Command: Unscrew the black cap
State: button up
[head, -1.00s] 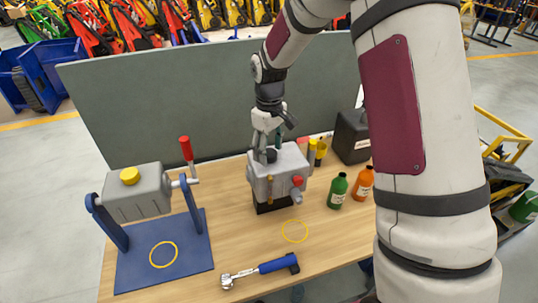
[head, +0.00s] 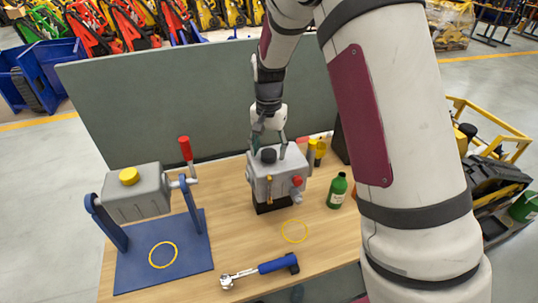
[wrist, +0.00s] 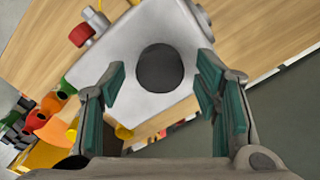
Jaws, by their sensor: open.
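The black cap (head: 268,155) sits on top of the grey gearbox-like housing (head: 276,183), which stands on a black base on the wooden table. In the wrist view the round black cap (wrist: 160,68) lies between and slightly beyond my fingertips, on the light grey top face. My gripper (head: 268,146) is above the housing, pointing down, with its fingers spread on either side of the cap. In the wrist view my gripper (wrist: 160,85) is open, with teal pads apart from the cap. Nothing is held.
A red knob (head: 297,181) sticks out of the housing's front. A green bottle (head: 338,191) stands to its right. A blue-handled wrench (head: 262,269) lies at the front. A grey tank with a yellow cap (head: 129,176) stands at left. A grey panel (head: 180,105) rises behind.

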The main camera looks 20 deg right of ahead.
jog(key=m, duration=1)
jog(key=shift+p, duration=0.4)
jog(key=c, duration=1)
jog(key=n, duration=0.3)
jog(key=shift+w+r, duration=0.1)
jog(key=shift+c, duration=0.2)
jog(key=n, duration=0.4)
jog(key=shift+n, duration=1.2)
